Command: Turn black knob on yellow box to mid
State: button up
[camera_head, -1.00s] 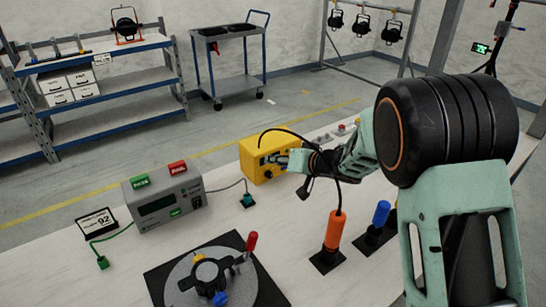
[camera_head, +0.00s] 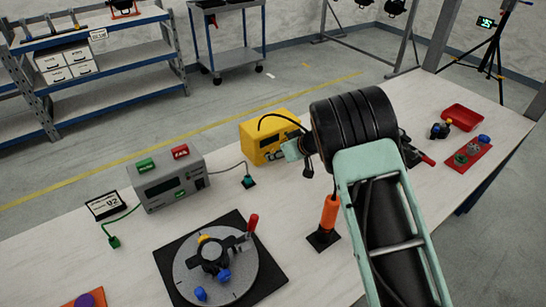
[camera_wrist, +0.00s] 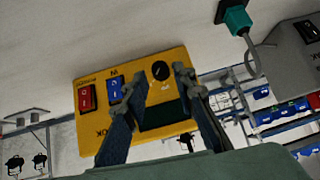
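The yellow box (camera_head: 254,132) stands on the white table, in the middle of the head view. In the wrist view the yellow box (camera_wrist: 92,129) appears rotated, with a red switch (camera_wrist: 87,98), a blue switch (camera_wrist: 115,86) and a dark panel (camera_wrist: 163,115). The black knob (camera_wrist: 160,70) is on its face, with a small light mark. My gripper (camera_wrist: 156,82) is open, a finger on either side of the knob, with yellow showing between. Contact is not visible. In the head view my arm hides the box's right part and the knob cannot be made out.
A grey tester box (camera_head: 170,188) stands left of the yellow box. A turntable fixture (camera_head: 215,272) and an orange-handled tool (camera_head: 329,212) are nearer. A red tray (camera_head: 462,117) lies at the right. A black cable arches over the yellow box.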

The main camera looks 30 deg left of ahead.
jog(key=shift+x, duration=1.4)
grip_shut()
